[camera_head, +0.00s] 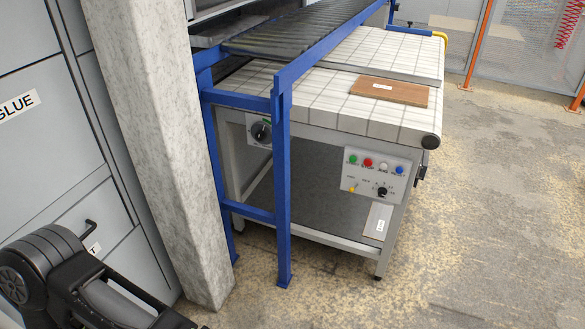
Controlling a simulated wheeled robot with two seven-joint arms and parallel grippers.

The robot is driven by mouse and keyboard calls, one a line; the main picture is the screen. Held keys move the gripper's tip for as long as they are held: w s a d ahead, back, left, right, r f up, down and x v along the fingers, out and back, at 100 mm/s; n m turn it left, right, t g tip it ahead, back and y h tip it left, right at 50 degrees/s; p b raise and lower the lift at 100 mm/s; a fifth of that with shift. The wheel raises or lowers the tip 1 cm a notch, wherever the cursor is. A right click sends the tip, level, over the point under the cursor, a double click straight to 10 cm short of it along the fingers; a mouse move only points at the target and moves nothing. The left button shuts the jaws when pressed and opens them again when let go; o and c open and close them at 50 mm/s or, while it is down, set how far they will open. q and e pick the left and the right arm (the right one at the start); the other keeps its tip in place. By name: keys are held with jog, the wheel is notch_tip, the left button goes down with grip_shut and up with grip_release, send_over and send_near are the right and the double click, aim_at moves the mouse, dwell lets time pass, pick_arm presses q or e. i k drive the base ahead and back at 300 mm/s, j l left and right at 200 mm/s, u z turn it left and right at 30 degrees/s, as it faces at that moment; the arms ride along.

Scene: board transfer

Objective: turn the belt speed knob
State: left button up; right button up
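A control panel (377,174) on the front of the belt table carries green, red, white and blue buttons in a row. Below them are a small yellow part and a black knob (382,191) with marks around it. A larger black knob (260,131) sits on a smaller plate further left, partly behind a blue leg. The labels are too small to read, so I cannot tell which knob sets belt speed. A black part of my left arm shows at the lower left, far from both knobs; no fingertips show. My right gripper is out of view.
A brown board (390,91) lies on the white tiled belt (330,98). A blue-framed roller conveyor (300,32) stands behind and left. A concrete pillar (160,140) stands between my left arm and the table. The floor (490,220) at the right is clear.

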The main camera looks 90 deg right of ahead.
aim_at(381, 191)
jog(key=z, duration=3.5)
